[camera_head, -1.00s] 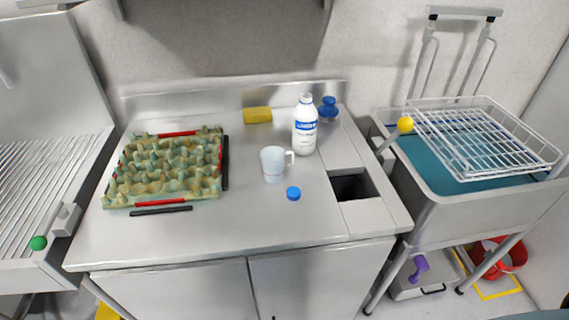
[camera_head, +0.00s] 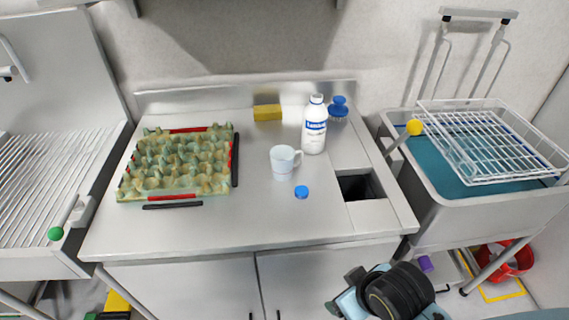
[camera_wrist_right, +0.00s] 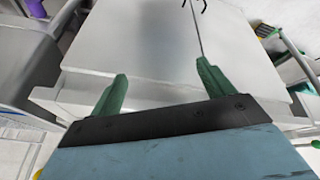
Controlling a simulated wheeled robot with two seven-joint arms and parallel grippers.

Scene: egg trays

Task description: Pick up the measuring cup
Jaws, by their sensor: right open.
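The white measuring cup (camera_head: 283,164) stands upright on the steel counter, with its handle on the right. It sits left of the white bottle and just behind a loose blue cap. My right arm comes in at the bottom of the head view, in front of the cabinet and well short of the cup; its fingertips are hard to make out there. In the right wrist view my right gripper (camera_wrist_right: 160,92) has its two green fingers wide apart with nothing between them. The cup is not visible in that view. My left gripper is not in view.
On the counter (camera_head: 240,225) are a green egg tray (camera_head: 175,184), a white bottle (camera_head: 315,128), a blue cap (camera_head: 301,192), a yellow sponge (camera_head: 267,112) and a blue brush (camera_head: 338,108). A square opening (camera_head: 358,187) lies right. The counter's front middle is clear.

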